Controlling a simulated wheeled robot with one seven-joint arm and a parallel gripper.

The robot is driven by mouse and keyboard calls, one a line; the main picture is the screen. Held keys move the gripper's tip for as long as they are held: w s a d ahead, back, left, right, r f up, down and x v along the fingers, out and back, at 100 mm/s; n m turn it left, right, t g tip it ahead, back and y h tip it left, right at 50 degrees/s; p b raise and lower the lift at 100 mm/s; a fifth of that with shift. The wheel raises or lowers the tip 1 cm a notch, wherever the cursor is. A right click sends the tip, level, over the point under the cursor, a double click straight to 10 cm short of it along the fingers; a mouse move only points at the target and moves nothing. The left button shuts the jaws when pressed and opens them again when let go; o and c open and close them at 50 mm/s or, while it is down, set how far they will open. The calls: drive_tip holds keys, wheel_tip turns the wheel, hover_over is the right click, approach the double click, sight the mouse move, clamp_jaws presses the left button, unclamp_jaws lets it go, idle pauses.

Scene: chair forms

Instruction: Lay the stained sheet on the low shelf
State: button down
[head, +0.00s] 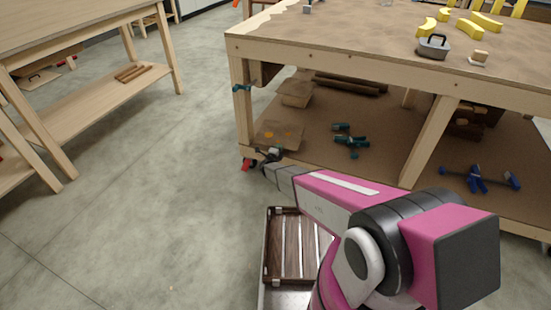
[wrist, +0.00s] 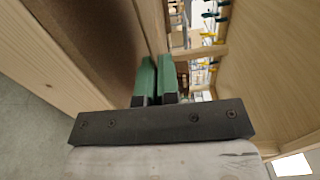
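The stained sheet (head: 292,135) is a thin tan piece with orange spots. In the head view it is at the left end of the workbench's low shelf (head: 315,158), just beyond my fingertips. My gripper (head: 274,151) is at the sheet's near edge, by the shelf's front left corner. In the wrist view the green fingers (wrist: 157,72) are almost together, with a narrow gap, and appear shut on the sheet's edge. The sheet is near edge-on there and hard to make out. I cannot tell whether its underside touches the shelf.
A cardboard-coloured box (head: 296,92) stands behind the sheet on the shelf. Green clamps (head: 350,142) lie to the right, and a blue clamp (head: 477,180) farther right. A bench leg (head: 242,110) rises close at left. A slatted wooden tray (head: 288,245) is near my base.

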wheel_tip(320, 180, down, 6)
drive_tip(key=s+a, duration=0.1)
drive_tip(key=s, duration=0.1)
drive_tip(key=shift+a+r, duration=0.15)
drive_tip(key=shift+a, duration=0.2)
drive_tip(key=shift+s, duration=0.1)
drive_tip(key=c, duration=1.4)
unclamp_jaws()
drive_tip(key=shift+o, duration=0.2)
